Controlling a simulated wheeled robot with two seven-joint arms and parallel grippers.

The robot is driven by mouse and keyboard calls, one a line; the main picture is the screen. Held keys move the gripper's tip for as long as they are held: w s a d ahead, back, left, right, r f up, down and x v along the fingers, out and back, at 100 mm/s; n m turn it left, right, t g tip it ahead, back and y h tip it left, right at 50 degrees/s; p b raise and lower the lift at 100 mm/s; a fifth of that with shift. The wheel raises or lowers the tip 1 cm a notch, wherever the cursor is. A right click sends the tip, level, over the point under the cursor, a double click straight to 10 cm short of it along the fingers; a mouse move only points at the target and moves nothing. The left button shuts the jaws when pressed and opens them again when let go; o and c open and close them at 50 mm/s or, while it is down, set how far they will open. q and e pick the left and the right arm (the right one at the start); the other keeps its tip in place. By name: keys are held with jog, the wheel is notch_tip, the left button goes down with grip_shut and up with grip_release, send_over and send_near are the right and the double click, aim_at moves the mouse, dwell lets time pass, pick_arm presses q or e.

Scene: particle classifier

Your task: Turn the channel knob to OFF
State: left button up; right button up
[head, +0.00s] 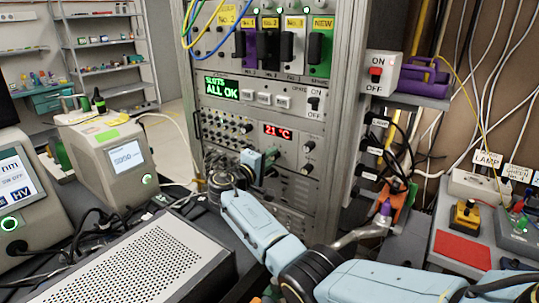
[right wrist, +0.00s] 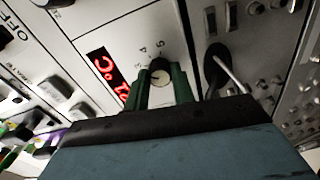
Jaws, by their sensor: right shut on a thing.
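The knob (right wrist: 160,70) is black with a pale face and has small dial marks around it on the white panel. In the right wrist view it sits between the two green fingers of my right gripper (right wrist: 162,88), which is shut on it. In the head view my right gripper (head: 266,162) is at the rack front, just below and left of the red "21 °C" display (head: 291,134), and hides the knob. Whether the knob points at OFF cannot be read. My left gripper is not in view.
An ON/OFF switch (head: 314,101) and a green "ALL OK" screen (head: 221,88) sit above on the rack. Two more knobs (head: 308,146) are right of the display. A perforated metal box (head: 150,262) stands at front left. Cables hang at the right.

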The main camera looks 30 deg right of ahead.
jog(key=shift+s+f+n+p, duration=0.1)
jog(key=shift+n+p, duration=2.15)
jog(key=shift+n, duration=5)
jog(key=shift+f+n+p, duration=0.1)
jog(key=shift+n+p, duration=2.15)
jog(key=shift+n, duration=5)
jog(key=o, duration=1)
jog(key=shift+r, duration=0.15)
